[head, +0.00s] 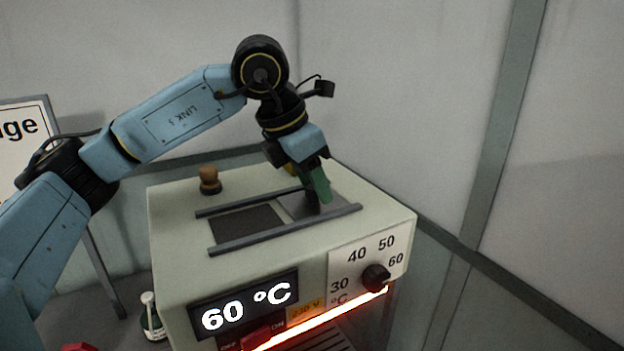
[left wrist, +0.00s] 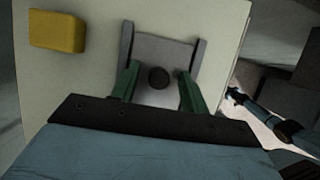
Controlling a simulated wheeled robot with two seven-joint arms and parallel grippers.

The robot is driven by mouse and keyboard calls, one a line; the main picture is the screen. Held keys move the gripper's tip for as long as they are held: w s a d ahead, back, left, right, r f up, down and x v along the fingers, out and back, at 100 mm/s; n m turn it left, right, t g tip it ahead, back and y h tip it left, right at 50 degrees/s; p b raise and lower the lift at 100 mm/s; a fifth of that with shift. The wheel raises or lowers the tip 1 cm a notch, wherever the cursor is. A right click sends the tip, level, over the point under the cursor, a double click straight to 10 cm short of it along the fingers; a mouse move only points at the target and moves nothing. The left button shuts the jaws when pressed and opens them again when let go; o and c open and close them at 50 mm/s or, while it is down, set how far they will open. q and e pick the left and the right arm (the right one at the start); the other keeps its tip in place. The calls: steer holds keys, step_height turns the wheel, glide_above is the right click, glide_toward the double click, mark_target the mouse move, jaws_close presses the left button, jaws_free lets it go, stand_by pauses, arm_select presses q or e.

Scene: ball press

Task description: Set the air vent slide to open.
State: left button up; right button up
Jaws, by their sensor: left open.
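The air vent is on top of a pale cabinet (head: 175,222). Two grey rails (head: 285,229) flank a dark vent area (head: 243,226), which shows uncovered at the left. The grey slide plate (head: 290,205) lies between the rails toward the right end. It also shows in the left wrist view (left wrist: 160,52), with a dark round knob (left wrist: 158,78) on it. My left gripper (head: 318,186) points down over the plate at the knob. In the left wrist view its green fingers (left wrist: 158,92) are open, one each side of the knob, with gaps. My right gripper is not in view.
A brown knob (head: 209,180) stands on the cabinet's back left. A yellow block (left wrist: 57,32) sits on the top near the slide. The front has a 60 °C display (head: 245,304), a black dial (head: 376,277), a red switch (head: 262,338) and a glowing strip. Walls stand close behind.

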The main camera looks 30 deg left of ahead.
arm_select(q)
steer(key=shift+r, duration=0.1)
steer(key=v, duration=1.3)
